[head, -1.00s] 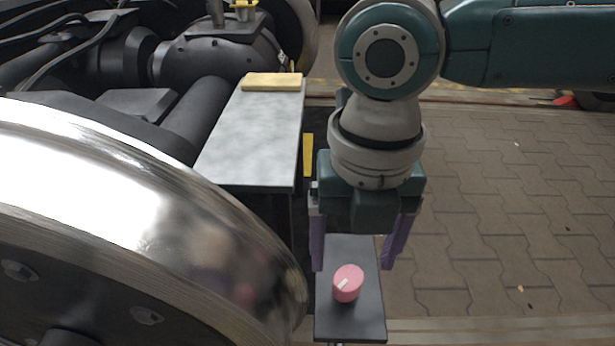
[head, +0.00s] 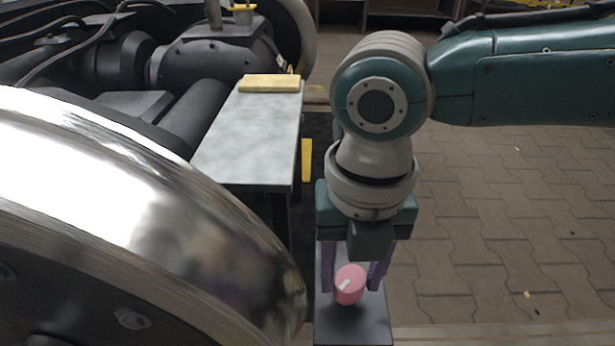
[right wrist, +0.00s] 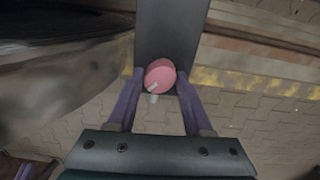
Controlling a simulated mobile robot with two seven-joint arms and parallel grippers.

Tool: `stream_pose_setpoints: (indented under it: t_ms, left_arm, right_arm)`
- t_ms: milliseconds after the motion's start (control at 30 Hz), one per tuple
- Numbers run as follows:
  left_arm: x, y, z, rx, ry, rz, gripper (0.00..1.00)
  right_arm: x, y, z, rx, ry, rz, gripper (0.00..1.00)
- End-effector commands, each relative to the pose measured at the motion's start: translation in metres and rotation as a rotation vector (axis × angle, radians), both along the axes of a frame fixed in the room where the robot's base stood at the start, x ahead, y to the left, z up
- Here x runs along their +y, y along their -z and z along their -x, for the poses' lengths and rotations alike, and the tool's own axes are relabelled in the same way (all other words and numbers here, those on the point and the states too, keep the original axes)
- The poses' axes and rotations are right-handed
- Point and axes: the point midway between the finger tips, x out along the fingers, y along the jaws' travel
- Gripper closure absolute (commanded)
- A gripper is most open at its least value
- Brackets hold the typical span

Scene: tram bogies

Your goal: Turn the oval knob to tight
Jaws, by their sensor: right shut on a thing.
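The pink oval knob (head: 349,285) with a white pointer mark stands on a dark plate (head: 352,326) in the lower middle of the head view. The white mark points to the lower left there. The knob also shows in the right wrist view (right wrist: 159,74), between the purple fingertips. My right gripper (head: 352,277) comes down from above, with one finger on each side of the knob, and is shut on it. No tight marking can be made out on the plate.
A large shiny wheel (head: 130,190) fills the left, close to the plate. A grey table (head: 250,140) with a yellow block (head: 270,83) stands behind. Dark bogie parts lie at the upper left. Paved floor (head: 500,220) on the right is clear.

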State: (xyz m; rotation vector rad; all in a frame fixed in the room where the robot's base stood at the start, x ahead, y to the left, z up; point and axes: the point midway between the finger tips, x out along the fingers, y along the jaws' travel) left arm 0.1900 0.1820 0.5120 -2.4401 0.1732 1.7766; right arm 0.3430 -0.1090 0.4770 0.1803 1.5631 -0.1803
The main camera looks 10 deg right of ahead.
Motion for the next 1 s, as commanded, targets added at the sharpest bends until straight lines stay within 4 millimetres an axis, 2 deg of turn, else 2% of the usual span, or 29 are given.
stream_pose_setpoints:
  t_ms: [33,367,667,1000]
  left_arm:
    - [0.0,0.0,0.0,0.0,0.0,0.0,1.0]
    - [0.0,0.0,0.0,0.0,0.002,-0.002,1.0]
    - [0.002,-0.005,0.0,0.0,0.006,-0.009,1.0]
    - [0.003,-0.03,0.0,-0.002,0.007,-0.011,1.0]
  right_arm:
    - [0.0,0.0,0.0,0.0,0.0,0.0,0.64]
    - [0.0,0.0,0.0,0.0,0.0,0.001,1.0]
    - [0.0,-0.001,0.0,0.001,0.027,0.001,1.0]
    - [0.0,-0.004,0.001,0.004,0.228,0.001,1.0]
